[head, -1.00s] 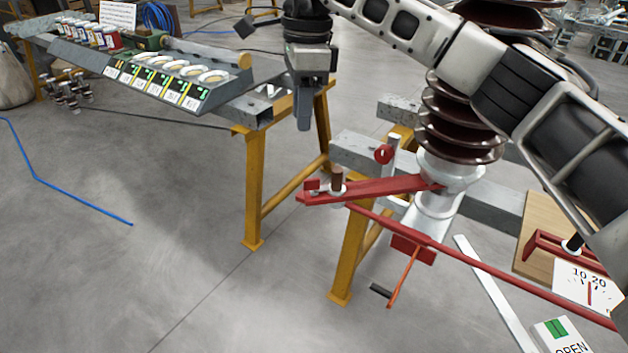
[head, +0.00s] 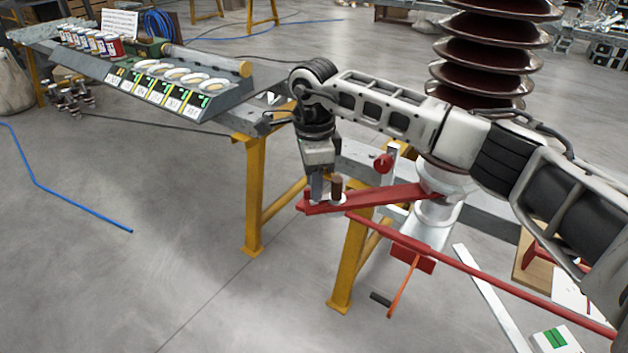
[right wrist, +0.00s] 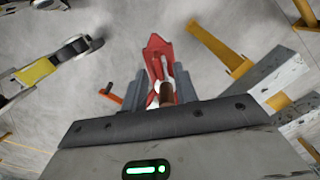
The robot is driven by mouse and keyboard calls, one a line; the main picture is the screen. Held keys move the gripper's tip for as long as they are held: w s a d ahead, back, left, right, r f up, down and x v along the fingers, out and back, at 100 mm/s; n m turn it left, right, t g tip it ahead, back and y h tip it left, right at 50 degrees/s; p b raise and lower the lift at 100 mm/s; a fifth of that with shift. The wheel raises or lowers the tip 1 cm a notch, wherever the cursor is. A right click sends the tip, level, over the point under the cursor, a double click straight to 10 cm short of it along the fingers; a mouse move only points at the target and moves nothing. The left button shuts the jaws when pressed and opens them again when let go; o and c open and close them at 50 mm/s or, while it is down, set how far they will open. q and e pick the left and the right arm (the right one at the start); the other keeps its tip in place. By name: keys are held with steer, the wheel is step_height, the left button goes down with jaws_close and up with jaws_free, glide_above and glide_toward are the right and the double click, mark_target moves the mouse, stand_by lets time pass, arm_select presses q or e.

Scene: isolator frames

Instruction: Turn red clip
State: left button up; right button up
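A long red arm (head: 375,196) reaches left from the white base of the insulator column. Near its left tip stands a brown post (head: 336,187) on a pale disc. The small red clip by that post is mostly hidden by my right gripper (head: 317,192) in the head view. In the right wrist view, red clip parts (right wrist: 168,66) and the brown post (right wrist: 166,93) show between and just beyond the two fingers of my right gripper (right wrist: 161,92). The fingers are apart, one on each side, and point down. I cannot tell whether they touch the clip. My left gripper is out of view.
A yellow trestle (head: 347,262) stands below the red arm. A red rod (head: 490,274) slopes away to the lower right. An orange lever (head: 404,287) hangs underneath. A labelled tray of discs (head: 172,88) is at the back left. The floor at left is mostly clear.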

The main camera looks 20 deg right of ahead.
steer(key=shift+f, duration=0.45)
steer(key=shift+c, duration=0.3)
jaws_close()
